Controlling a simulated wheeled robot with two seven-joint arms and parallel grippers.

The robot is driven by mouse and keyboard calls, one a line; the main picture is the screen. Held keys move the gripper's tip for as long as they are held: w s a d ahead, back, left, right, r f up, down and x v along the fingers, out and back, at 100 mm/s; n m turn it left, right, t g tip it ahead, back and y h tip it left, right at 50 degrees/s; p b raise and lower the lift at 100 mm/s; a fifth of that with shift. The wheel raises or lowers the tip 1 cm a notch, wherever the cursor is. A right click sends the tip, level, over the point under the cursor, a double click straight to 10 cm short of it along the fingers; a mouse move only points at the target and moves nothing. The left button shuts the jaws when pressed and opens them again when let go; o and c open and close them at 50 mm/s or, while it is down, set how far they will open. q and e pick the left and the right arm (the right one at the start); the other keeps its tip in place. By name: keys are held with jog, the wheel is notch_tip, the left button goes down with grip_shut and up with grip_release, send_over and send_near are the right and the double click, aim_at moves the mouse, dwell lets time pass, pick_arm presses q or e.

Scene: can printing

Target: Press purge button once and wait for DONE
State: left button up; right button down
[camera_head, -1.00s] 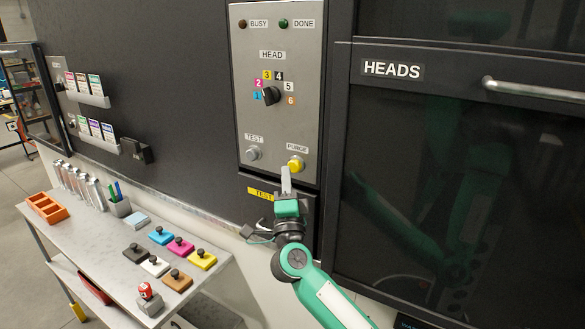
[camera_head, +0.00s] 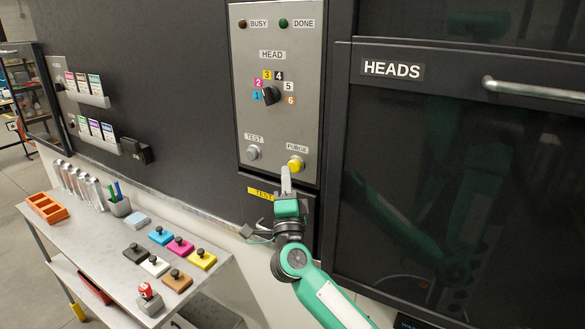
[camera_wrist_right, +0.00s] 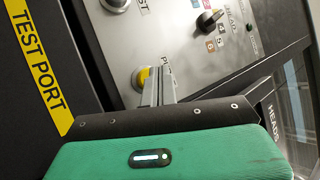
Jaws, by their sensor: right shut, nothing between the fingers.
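The yellow PURGE button (camera_head: 295,164) is at the lower right of the grey control panel (camera_head: 270,125); it also shows in the right wrist view (camera_wrist_right: 142,78), partly hidden behind my fingers. My right gripper (camera_head: 286,172) is shut and empty, its fingertips just below the button in the head view. In the right wrist view the fingers (camera_wrist_right: 158,88) overlap the button's right side; I cannot tell whether they touch it. The DONE lamp (camera_head: 283,23) is dark green and the BUSY lamp (camera_head: 243,24) dark brown; neither looks lit. My left gripper is not in view.
The yellow TEST PORT label (camera_wrist_right: 38,62) is below the panel. A shelf with coloured blocks (camera_head: 180,246) stands left; the HEADS door (camera_head: 460,180) is right.

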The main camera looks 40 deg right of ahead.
jog(key=shift+d+r, duration=0.1)
dwell(0.6)
jog(key=shift+w+d+p, duration=0.15)
jog(key=shift+d+p, duration=0.15)
jog(key=shift+p, duration=0.05)
jog(key=shift+w+d, duration=0.35)
jog(key=shift+d, duration=0.5)
dwell(0.9)
dwell(0.4)
jog(key=shift+s+a+p, duration=0.25)
jog(key=shift+a+p, duration=0.1)
jog(key=shift+a, duration=0.25)
jog(key=shift+s+a+p, duration=0.25)
jog(key=shift+a+p, duration=0.1)
jog(key=shift+a, duration=0.25)
jog(key=shift+a, duration=0.1)
